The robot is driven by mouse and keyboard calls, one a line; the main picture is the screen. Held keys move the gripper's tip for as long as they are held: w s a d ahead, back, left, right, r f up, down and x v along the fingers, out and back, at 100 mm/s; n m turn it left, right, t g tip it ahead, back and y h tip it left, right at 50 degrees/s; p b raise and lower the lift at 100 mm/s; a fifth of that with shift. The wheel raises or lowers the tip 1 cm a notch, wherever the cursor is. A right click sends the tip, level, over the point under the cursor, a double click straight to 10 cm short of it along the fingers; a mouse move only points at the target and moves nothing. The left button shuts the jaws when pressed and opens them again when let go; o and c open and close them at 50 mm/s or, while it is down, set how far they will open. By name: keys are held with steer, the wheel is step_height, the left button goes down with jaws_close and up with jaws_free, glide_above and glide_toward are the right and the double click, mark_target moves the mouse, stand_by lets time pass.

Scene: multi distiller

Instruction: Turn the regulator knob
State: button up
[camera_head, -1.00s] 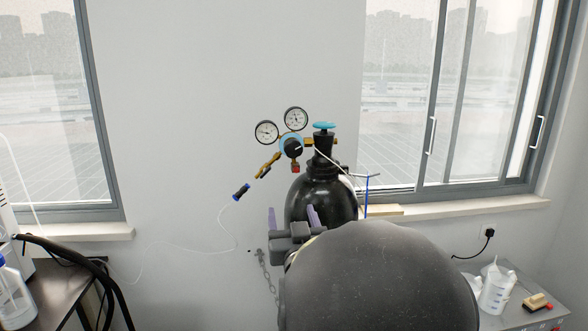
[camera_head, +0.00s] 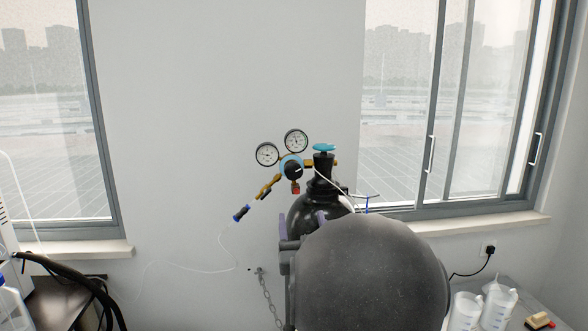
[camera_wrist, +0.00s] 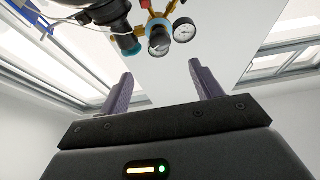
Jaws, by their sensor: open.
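The regulator (camera_head: 292,162) has two round dial gauges and brass fittings at the top of a black gas cylinder (camera_head: 312,206). Its black knob (camera_head: 293,170) has a light pointer line and sits in a light-blue ring below the gauges. The knob also shows in the wrist view (camera_wrist: 159,42), beyond and between the fingertips. My gripper (camera_wrist: 160,68) is open and empty, apart from the knob. In the head view my arm hides most of the gripper and the lower cylinder.
A cyan valve handwheel (camera_head: 324,148) tops the cylinder, right of the knob. A thin hose with a blue-and-black connector (camera_head: 241,213) hangs at left. A chain (camera_head: 268,296) hangs on the wall. Beakers (camera_head: 497,308) stand on a surface at lower right. The wall above the gauges is bare.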

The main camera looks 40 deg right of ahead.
mark_target(294, 175)
steer(key=p+x, duration=0.3)
steer(key=p, duration=0.6)
steer(key=shift+d+r, duration=0.15)
steer(key=shift+r, duration=0.15)
steer(key=p+x, duration=0.5)
steer(key=x, duration=0.5)
steer(key=shift+w+d, duration=0.15)
steer(key=shift+w, duration=0.25)
steer(key=shift+w+d+r, duration=0.1)
steer(key=shift+w+d, duration=0.15)
steer(key=shift+w, duration=0.15)
steer(key=shift+c, duration=0.3)
steer(key=c, duration=0.9)
